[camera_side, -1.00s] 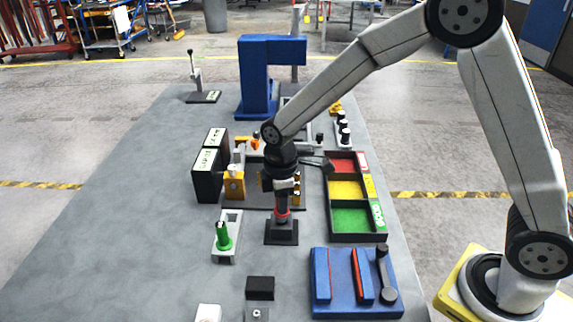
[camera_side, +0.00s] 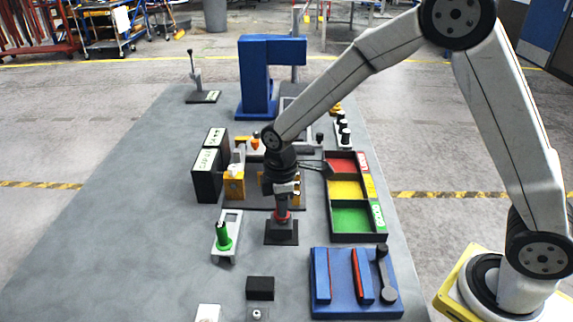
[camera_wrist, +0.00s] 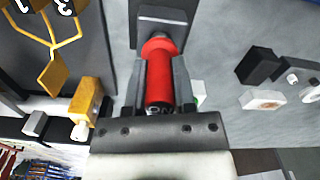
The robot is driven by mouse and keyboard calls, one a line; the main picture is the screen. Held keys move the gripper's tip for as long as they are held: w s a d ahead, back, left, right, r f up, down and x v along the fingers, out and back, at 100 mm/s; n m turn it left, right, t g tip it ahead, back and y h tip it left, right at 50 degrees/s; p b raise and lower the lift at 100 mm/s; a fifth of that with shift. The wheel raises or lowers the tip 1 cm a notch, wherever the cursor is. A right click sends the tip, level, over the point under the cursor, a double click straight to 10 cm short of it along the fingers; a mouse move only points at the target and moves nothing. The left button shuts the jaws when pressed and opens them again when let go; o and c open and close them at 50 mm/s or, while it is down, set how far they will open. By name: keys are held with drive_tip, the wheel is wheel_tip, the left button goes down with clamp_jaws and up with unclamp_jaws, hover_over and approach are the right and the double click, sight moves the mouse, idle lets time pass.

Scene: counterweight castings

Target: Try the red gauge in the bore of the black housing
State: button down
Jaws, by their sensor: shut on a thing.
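My gripper (camera_wrist: 158,95) is shut on the red gauge (camera_wrist: 158,72), its fingers on both sides of the red handle. In the side view my gripper (camera_side: 282,203) points down, and a little of the red gauge (camera_side: 283,216) shows just above the black housing (camera_side: 281,238). In the wrist view the gauge's grey end meets the housing (camera_wrist: 147,14) at the top of the picture. The bore is hidden, and I cannot tell how deep the end is in it. A green gauge (camera_side: 223,234) stands in a white holder (camera_side: 232,216) to the left.
A tray with red, yellow and green compartments (camera_side: 329,215) lies right of the housing. A blue fixture (camera_side: 340,290) is at front right, and a small black block (camera_side: 260,288) is in front. Black boxes (camera_side: 207,180) stand behind left. The table's left side is clear.

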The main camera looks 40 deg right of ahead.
drive_tip(key=shift+f, duration=1.1)
idle(2.3)
drive_tip(key=shift+r, duration=0.1)
drive_tip(key=shift+r, duration=0.35)
drive_tip(key=shift+r, duration=1.55)
idle(0.3)
drive_tip(key=shift+r, duration=2.4)
